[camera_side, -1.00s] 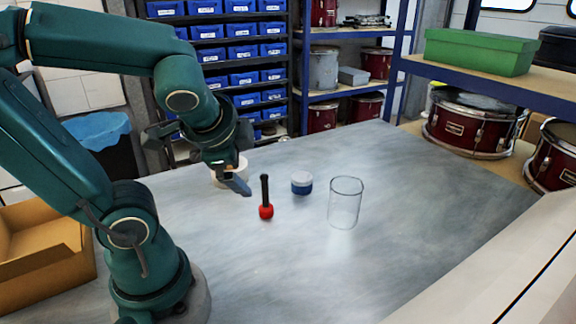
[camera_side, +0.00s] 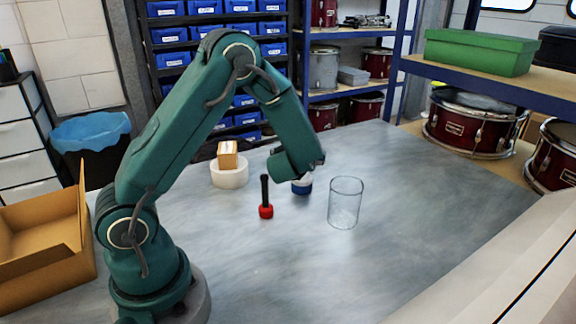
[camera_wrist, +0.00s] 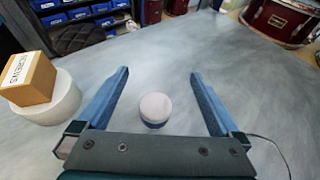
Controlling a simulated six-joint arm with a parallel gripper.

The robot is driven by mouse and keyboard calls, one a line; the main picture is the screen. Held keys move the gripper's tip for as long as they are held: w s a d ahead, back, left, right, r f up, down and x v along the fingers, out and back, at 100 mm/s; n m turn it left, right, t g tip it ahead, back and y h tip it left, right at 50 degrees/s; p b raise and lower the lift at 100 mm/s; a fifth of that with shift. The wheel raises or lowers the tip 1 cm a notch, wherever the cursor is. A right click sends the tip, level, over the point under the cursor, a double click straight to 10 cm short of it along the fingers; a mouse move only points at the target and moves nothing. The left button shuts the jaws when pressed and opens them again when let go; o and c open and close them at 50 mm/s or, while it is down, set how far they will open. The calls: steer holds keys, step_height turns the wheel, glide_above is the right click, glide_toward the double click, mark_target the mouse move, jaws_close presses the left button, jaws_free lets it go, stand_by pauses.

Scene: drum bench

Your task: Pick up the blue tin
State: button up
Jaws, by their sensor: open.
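The blue tin (camera_side: 302,188) stands on the grey bench, with a pale lid on top. In the side view my arm covers part of it. In the wrist view the tin (camera_wrist: 155,109) stands between my two fingers, a little left of the middle, touching neither. My gripper (camera_wrist: 160,75) is open and empty. In the side view my arm's end is at the tin, and the fingers are hidden behind the wrist.
A red-and-black handled thing (camera_side: 266,211) stands left of the tin, and a clear glass (camera_side: 345,203) stands to its right. A small carton (camera_side: 228,155) rests on a white roll (camera_side: 229,175) behind. An open cardboard box (camera_side: 45,245) is at left. The right of the bench is clear.

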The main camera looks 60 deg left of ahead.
steer(key=shift+a+f, duration=0.1)
steer(key=shift+f, duration=3.6)
steer(key=shift+x, duration=2.35)
steer(key=c, duration=1.5)
